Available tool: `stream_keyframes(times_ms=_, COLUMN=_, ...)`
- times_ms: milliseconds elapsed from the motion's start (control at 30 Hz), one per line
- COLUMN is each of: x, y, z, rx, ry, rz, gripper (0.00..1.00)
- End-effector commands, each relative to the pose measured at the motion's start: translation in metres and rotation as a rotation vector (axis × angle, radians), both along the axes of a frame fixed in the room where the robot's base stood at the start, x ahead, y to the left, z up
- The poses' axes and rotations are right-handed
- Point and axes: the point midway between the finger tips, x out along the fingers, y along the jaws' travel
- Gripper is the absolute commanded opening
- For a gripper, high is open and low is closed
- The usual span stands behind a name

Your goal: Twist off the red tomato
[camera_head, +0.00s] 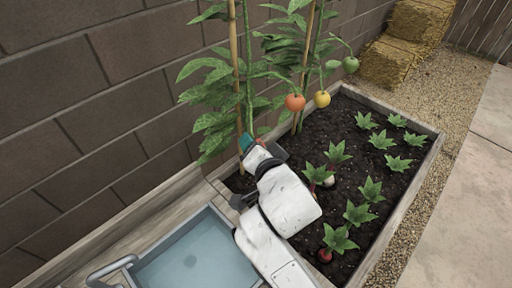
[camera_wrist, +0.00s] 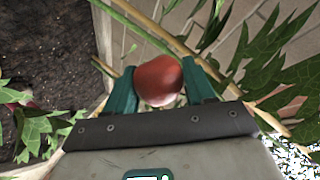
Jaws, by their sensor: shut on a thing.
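The red tomato (camera_wrist: 158,78) sits between the two teal fingers of my gripper (camera_wrist: 160,84) in the wrist view, and the fingers are shut on it. In the head view my gripper (camera_head: 250,141) is at the lower leaves of the left tomato plant (camera_head: 215,120), beside the bamboo stake. The red tomato is mostly hidden there behind the gripper and leaves. I cannot tell whether its stem is still joined to the plant. An orange tomato (camera_head: 294,103), a yellow tomato (camera_head: 322,98) and a green tomato (camera_head: 350,64) hang higher up, to the right.
A blue-grey tray (camera_head: 190,262) stands at the lower left in the head view. The raised bed's wooden edge (camera_head: 405,185) encloses dark soil with several low leafy plants (camera_head: 371,190) to the right of my arm. A brick wall (camera_head: 90,90) rises behind the plants.

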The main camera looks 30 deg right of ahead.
Motion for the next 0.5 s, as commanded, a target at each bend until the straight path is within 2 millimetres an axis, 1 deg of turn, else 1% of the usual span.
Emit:
stream_keyframes(times_ms=267, x=0.0000, y=0.0002, z=-0.0016, rx=0.014, ry=-0.001, rz=-0.006, gripper=0.15)
stream_keyframes(times_ms=500, x=0.0000, y=0.0003, z=-0.0023, rx=0.070, ry=-0.012, rz=-0.028, gripper=0.15)
